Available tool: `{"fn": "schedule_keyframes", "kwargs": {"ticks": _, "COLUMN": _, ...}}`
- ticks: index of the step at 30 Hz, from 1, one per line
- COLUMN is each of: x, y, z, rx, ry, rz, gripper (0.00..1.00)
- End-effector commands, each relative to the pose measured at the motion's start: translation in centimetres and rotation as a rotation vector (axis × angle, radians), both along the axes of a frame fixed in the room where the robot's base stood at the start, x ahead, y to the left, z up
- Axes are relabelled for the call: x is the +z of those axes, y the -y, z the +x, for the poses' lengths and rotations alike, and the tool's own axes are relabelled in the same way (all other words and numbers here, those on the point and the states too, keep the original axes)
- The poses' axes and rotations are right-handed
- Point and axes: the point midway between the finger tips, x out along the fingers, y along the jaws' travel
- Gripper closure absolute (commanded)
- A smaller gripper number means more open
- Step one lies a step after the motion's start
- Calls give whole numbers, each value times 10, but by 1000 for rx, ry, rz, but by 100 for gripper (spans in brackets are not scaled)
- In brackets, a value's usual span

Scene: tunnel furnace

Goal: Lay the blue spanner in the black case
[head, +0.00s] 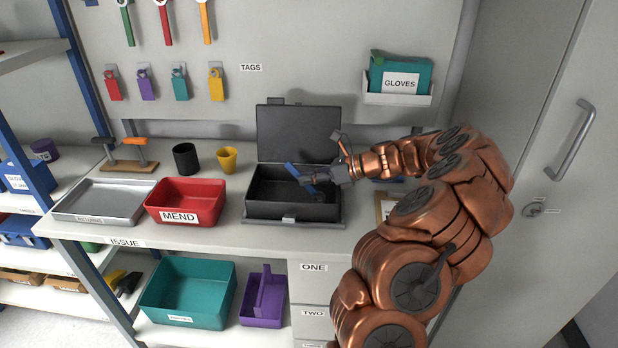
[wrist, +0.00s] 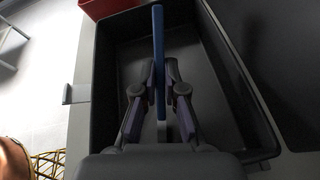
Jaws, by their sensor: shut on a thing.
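The black case (head: 256,208) stands open on the workbench, its lid (head: 298,132) raised at the back. My gripper (head: 312,180) is over the case and shut on the blue spanner (head: 292,170). The spanner slants up to the left from the fingers, over the case. In the wrist view the blue spanner (wrist: 158,50) is pinched between both fingers, seen edge-on, with the case's dark floor (wrist: 132,65) below. The fingers hide part of the spanner, and I cannot tell whether it touches the case.
A red MEND bin (head: 186,190) and a grey tray (head: 75,214) stand left of the case. Black (head: 186,158) and yellow (head: 227,160) cups are behind the bin. A clipboard (head: 384,204) lies at the right, partly behind my arm. A GLOVES box (head: 400,76) hangs above.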

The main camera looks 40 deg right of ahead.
Motion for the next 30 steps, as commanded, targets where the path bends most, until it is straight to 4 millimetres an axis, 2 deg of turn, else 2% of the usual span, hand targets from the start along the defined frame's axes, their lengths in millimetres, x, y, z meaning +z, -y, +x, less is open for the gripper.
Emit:
{"fn": "schedule_keyframes", "kwargs": {"ticks": 5, "x": -3, "y": 0, "z": 0, "rx": 0, "ry": -1, "rz": 1, "gripper": 100}}
{"fn": "schedule_keyframes", "kwargs": {"ticks": 6, "x": -4, "y": 0, "z": 0, "rx": 1, "ry": -1, "rz": 1, "gripper": 89}}
{"fn": "schedule_keyframes", "kwargs": {"ticks": 13, "x": -4, "y": 0, "z": 0, "rx": 0, "ry": -1, "rz": 1, "gripper": 65}}
{"fn": "schedule_keyframes", "kwargs": {"ticks": 25, "x": 0, "y": 1, "z": 0, "rx": -1, "ry": 0, "rz": 0, "gripper": 65}}
{"fn": "schedule_keyframes", "kwargs": {"ticks": 30, "x": 8, "y": 17, "z": -16, "rx": -5, "ry": -1, "rz": -2, "gripper": 65}}
